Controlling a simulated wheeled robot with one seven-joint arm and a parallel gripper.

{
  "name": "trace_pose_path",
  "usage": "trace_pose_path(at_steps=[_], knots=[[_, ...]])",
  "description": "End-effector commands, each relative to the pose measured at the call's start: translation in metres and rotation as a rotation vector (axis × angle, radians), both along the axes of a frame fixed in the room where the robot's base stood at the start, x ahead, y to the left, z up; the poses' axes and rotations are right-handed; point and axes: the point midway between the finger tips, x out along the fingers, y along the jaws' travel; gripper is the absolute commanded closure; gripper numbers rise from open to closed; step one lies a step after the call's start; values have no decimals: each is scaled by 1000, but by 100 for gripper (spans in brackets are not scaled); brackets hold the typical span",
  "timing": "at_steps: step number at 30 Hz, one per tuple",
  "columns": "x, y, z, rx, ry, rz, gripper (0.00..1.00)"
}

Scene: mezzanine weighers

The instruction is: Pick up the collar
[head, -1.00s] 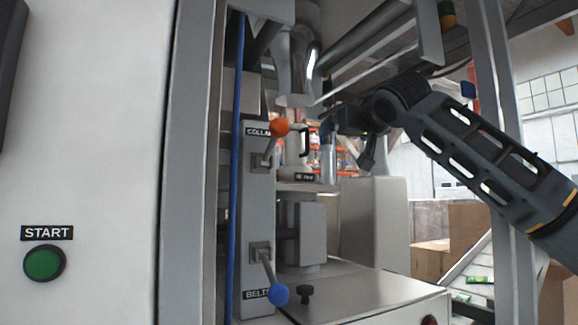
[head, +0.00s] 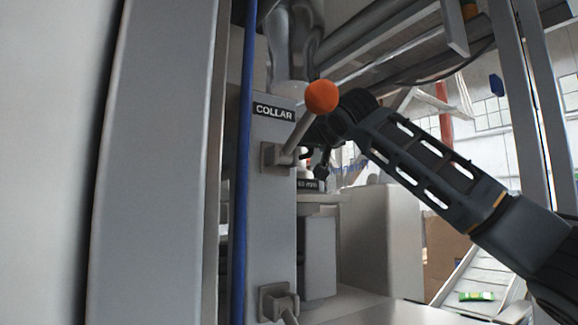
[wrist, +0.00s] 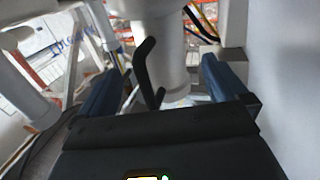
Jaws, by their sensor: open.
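The collar is a white cylinder with a bent black handle, and it fills the top middle of the wrist view (wrist: 172,65). In the head view only a small white part of it (head: 306,173), above a dark "80 mm" label, shows behind the post. My gripper (wrist: 160,72) is open, with one blue finger left and one right of the collar in the wrist view. The black handle stands between the fingers, nearer the left one. I cannot tell whether either finger touches the collar. In the head view the post and orange knob hide my fingers.
A grey post with a COLLAR sign (head: 274,112) and an orange-knobbed lever (head: 321,96) stands in front of the collar. A blue vertical line (head: 242,170) and a frame upright stand left. A metal spout (head: 291,50) hangs above. A chute with a green packet (head: 477,296) is lower right.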

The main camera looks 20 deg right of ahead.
Motion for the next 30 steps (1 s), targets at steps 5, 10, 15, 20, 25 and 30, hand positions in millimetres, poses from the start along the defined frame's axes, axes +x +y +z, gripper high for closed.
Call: trace_pose_path(at_steps=[5,10,15,20,25,30], knots=[[18,1,1,-2,2,-2,0],[43,4,-1,-2,3,-3,0],[58,5,-3,-1,1,-1,0],[61,6,-5,0,0,0,0],[61,6,-5,0,0,0,4],[61,6,-5,0,0,0,20]])
